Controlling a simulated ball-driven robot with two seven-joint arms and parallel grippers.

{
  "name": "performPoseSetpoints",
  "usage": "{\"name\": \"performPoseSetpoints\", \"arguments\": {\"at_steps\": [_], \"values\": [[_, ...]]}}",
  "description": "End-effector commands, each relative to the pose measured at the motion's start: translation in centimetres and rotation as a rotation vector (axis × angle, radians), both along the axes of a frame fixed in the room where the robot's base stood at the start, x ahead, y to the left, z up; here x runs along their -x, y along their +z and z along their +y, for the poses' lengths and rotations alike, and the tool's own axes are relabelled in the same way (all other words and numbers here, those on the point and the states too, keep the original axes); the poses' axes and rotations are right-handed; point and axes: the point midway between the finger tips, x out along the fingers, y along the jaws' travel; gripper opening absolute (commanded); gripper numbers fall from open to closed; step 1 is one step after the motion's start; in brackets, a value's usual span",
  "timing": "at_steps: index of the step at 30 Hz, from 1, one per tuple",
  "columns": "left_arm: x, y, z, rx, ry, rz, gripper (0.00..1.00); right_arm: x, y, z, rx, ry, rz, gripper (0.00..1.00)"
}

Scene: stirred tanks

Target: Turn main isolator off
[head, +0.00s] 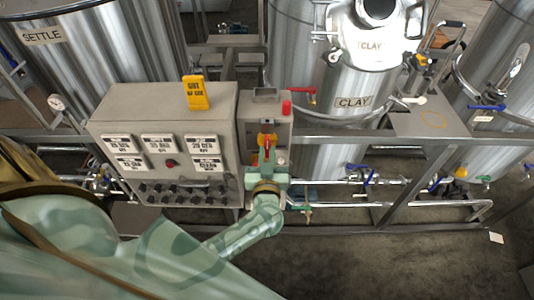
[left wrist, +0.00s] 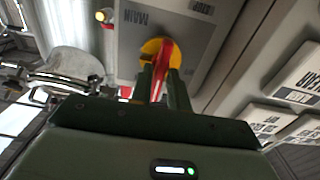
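The main isolator is a grey box (head: 280,112) with a yellow disc and a red handle (head: 266,142), right of the larger control panel. In the left wrist view the red handle (left wrist: 161,72) crosses the yellow disc (left wrist: 153,48) below an upside-down MAIN label. My left gripper (head: 267,166) reaches up to the isolator from below. In the left wrist view its two dark fingers (left wrist: 161,80) lie on either side of the handle, with it filling the narrow gap between them. The handle's end is partly hidden between the fingers. My right gripper is not in view.
The grey control panel (head: 165,108) with labels, dark knobs and a yellow tag (head: 196,93) adjoins the isolator on the left. A red button (head: 287,107) tops the isolator box. Steel tanks (head: 320,85) stand behind; pipes with blue-handled valves (head: 358,174) run at right.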

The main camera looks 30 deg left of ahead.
Motion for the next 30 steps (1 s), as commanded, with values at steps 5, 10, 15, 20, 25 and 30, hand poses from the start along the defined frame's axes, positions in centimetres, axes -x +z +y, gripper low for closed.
{"name": "performPoseSetpoints", "arguments": {"at_steps": [5, 10, 15, 20, 25, 30], "values": [[0.0, 0.0, 0.0, 0.000, 0.000, 0.000, 0.00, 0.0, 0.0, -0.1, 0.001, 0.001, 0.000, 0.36], [0.0, 0.0, 0.0, 0.008, 0.000, -0.004, 0.00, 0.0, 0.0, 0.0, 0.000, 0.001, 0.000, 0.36], [0.0, 0.0, 0.0, 0.050, 0.000, -0.028, 0.00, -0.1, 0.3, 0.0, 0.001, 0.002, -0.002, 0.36], [0.1, 0.0, 0.0, 0.130, 0.001, -0.076, 0.00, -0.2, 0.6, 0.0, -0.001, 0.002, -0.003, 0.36], [0.1, 0.0, 0.0, 0.254, 0.000, -0.151, 0.00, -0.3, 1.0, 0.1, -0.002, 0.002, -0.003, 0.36], [0.1, -0.1, 0.1, 0.392, 0.000, -0.236, 0.00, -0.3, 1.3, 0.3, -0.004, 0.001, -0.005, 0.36]]}}
